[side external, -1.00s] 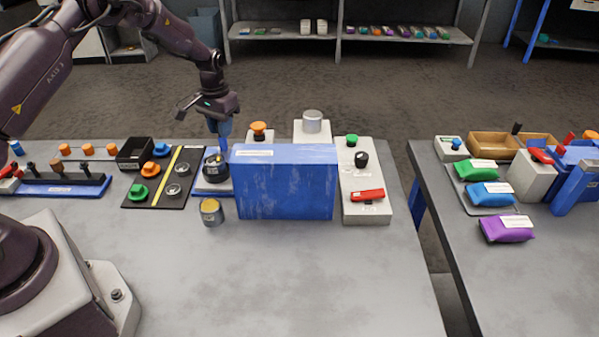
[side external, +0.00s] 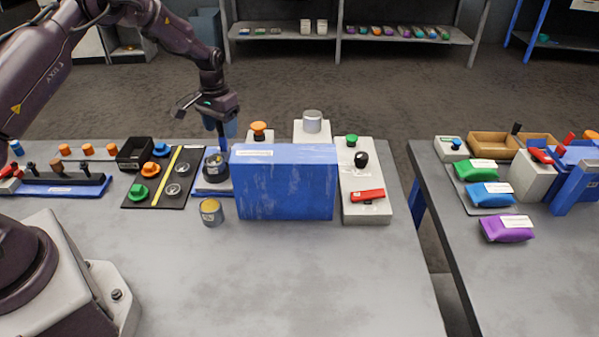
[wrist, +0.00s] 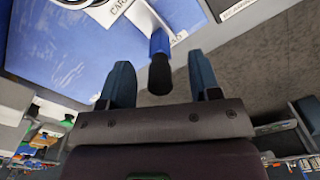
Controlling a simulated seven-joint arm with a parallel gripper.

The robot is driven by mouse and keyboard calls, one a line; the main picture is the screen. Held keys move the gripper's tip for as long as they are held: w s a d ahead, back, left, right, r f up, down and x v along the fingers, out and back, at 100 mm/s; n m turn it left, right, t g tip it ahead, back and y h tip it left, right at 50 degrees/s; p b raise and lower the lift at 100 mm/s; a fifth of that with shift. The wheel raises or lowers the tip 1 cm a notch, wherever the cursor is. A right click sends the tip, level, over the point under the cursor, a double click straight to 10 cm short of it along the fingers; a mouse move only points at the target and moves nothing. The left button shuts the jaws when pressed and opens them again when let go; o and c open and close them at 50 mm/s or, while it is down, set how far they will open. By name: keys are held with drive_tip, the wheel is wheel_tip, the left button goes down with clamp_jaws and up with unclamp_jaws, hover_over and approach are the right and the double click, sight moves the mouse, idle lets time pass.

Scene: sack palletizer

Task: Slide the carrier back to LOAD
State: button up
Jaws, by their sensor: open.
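My gripper (side external: 221,132) hangs fingers down beside the left end of a large blue box (side external: 286,187) in the side view. In the wrist view my two fingers (wrist: 160,72) are spread apart. A blue post with a black end (wrist: 159,72) stands between them, with gaps on both sides. The carrier cannot be told apart clearly in the side view, and no LOAD mark is readable.
A round tin (side external: 211,211) stands in front of the blue box's left end. A grey control panel (side external: 365,208) with a red handle (side external: 367,195) stands to its right. A black board (side external: 160,190) with knobs lies at left. The front table area is clear.

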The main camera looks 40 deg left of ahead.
drive_tip(key=shift+r, duration=3.9)
